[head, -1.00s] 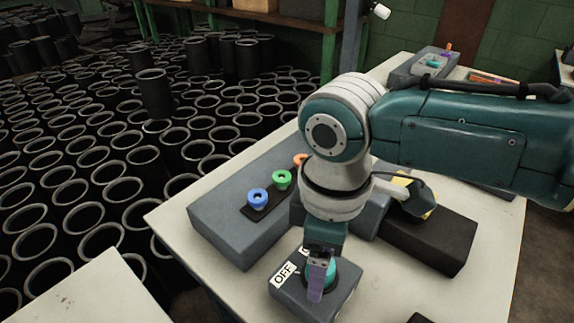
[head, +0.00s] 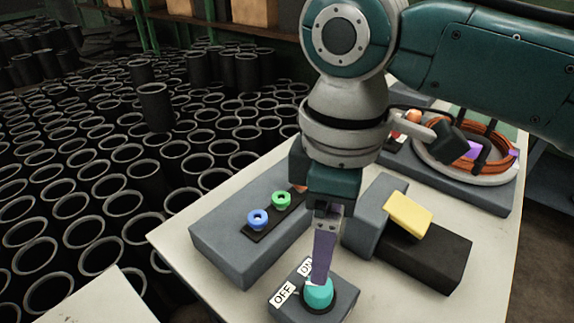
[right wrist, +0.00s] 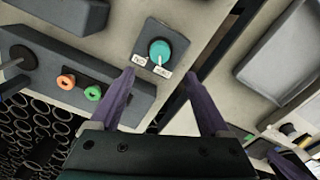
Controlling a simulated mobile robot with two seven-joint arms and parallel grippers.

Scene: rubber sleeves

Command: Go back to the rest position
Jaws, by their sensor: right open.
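My right gripper (head: 318,280) points down above a dark switch box with a teal knob (head: 318,293). Its purple fingers overlap the knob in the head view. In the right wrist view my right gripper (right wrist: 159,77) is open, with nothing between its fingers. That view shows the knob (right wrist: 160,50) beyond the fingertips and apart from them. The switch box (head: 290,309) sits at the table's front and carries ON and OFF labels. My left gripper is not in view.
A grey block (head: 222,243) with blue (head: 257,219) and green (head: 281,200) flanged sleeves stands left. A black block (head: 440,258) and a yellow piece (head: 409,214) are right. An orange cable coil (head: 497,137) lies behind. Black tubes (head: 155,103) crowd the floor.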

